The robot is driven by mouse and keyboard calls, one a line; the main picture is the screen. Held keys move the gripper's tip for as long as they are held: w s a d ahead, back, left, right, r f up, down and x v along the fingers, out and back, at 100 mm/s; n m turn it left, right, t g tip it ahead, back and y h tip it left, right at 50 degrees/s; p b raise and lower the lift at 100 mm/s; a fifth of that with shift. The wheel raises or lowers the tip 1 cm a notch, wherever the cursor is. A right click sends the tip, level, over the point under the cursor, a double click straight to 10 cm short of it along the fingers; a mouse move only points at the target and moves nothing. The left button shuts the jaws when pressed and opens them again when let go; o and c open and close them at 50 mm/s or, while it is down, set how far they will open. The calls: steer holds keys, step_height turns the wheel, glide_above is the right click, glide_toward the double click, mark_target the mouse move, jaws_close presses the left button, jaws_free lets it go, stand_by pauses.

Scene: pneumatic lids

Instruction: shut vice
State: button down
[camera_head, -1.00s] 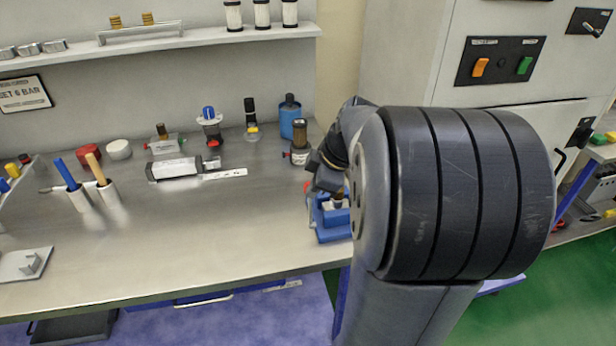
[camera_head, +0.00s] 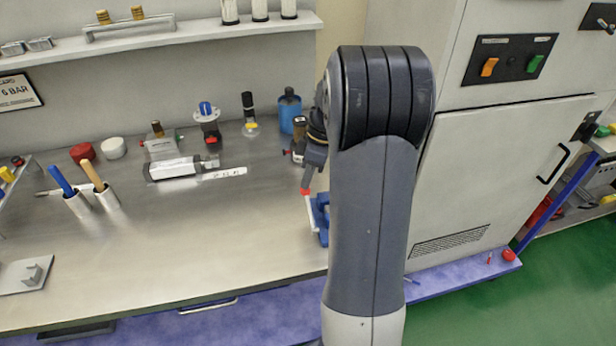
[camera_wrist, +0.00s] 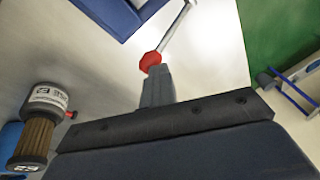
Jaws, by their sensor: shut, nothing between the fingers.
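The blue vice (camera_head: 323,217) stands near the right front of the bench, mostly hidden behind my arm. In the wrist view, part of its blue body (camera_wrist: 112,14) shows at the top. A thin pale handle rod (camera_wrist: 178,30) with a red knob (camera_wrist: 150,61) on its end sticks out beside it. The knob also shows in the head view (camera_head: 305,191). My gripper (camera_wrist: 154,75) is shut and empty, its fingertips right at the red knob. I cannot tell whether they touch it. The vice's jaw gap is hidden.
A filter with a brown element (camera_wrist: 40,120) stands close to my gripper, with a blue canister (camera_head: 289,110) behind it. The bench middle is clear. A cabinet (camera_head: 480,180) is at right.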

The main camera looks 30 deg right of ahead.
steer(key=shift+w+f, duration=0.25)
steer(key=shift+f, duration=0.1)
stand_by(0.3)
